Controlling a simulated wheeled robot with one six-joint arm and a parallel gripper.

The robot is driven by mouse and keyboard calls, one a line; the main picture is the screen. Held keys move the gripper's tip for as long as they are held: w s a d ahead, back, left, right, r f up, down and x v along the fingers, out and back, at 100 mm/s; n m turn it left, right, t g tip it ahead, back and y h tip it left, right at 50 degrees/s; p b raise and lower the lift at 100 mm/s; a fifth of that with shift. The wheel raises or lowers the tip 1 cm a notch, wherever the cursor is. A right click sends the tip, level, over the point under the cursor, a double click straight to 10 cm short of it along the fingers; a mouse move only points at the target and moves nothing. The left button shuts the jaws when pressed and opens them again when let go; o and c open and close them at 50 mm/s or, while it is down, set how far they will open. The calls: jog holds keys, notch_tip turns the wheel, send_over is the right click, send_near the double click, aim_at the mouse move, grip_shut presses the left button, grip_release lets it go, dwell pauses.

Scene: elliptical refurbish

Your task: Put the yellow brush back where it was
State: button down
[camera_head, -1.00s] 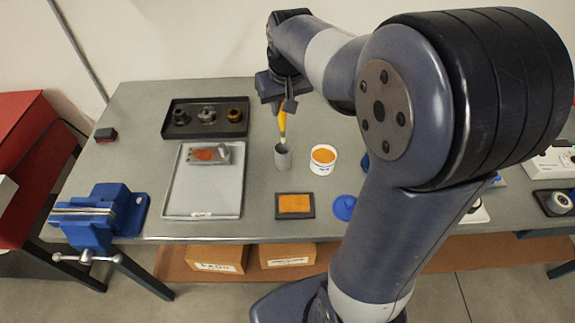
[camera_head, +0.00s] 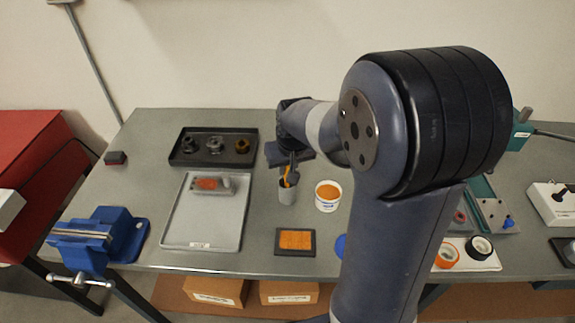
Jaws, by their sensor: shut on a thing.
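The yellow brush (camera_head: 287,181) stands nearly upright with its lower end inside a small grey cup (camera_head: 288,193) on the bench. My gripper (camera_head: 291,165) is right above the cup, shut on the upper part of the brush. The gripper hides the top of the brush, and the cup hides its lower end. I cannot tell whether the brush touches the cup's bottom.
A white tub of orange stuff (camera_head: 328,196) stands close right of the cup. An orange pad (camera_head: 295,241) lies in front. A light grey tray (camera_head: 203,228) is at left, with a black tray (camera_head: 185,158) of parts behind it. A blue vise (camera_head: 100,238) is at the left edge.

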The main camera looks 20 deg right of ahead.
jog(key=shift+f, duration=0.1)
jog(key=c, duration=1.3)
grip_release()
jog(key=shift+c, duration=0.2)
jog(key=shift+r, duration=0.25)
jog(key=v, duration=1.2)
jog(key=shift+f, duration=0.1)
